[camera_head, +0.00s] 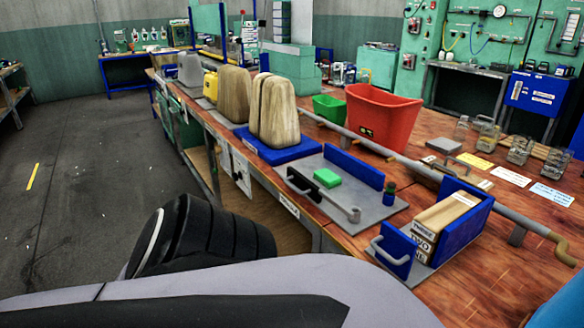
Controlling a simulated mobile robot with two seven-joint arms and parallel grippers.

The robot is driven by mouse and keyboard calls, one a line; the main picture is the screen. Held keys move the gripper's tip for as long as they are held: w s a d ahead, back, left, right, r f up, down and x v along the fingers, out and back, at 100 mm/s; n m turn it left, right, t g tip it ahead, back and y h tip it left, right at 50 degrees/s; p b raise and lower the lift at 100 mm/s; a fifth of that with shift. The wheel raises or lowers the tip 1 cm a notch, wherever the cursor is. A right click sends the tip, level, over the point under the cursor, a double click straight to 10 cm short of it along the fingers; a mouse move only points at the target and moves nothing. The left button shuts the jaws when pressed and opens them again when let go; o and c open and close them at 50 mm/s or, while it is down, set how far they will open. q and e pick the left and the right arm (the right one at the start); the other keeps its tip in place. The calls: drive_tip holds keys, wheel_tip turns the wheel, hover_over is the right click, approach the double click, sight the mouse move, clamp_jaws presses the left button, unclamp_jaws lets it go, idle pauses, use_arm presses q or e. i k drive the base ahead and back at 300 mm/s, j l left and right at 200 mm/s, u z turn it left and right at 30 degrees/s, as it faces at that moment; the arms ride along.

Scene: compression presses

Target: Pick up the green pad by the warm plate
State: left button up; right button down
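A small bright green pad (327,178) lies flat on a grey metal plate (372,217), which I take to be the warm plate. A blue upright wall (354,168) stands along the plate's far side. A bar with a black grip (302,183) runs along the near side, close to the pad but apart from it. Neither of my grippers shows. Grey and black parts of my own body fill the bottom of the view, and nothing of mine is at the pad.
Tan rounded blocks (277,112) stand on a blue base (283,151) left of the plate. A red bin (380,118) and a green bin (329,108) stand behind it. A blue press with labelled wooden blocks (441,222) stands right. A long grey pipe (420,168) crosses the bench behind.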

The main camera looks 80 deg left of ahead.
sight(326, 178)
drive_tip(key=u, duration=2.2)
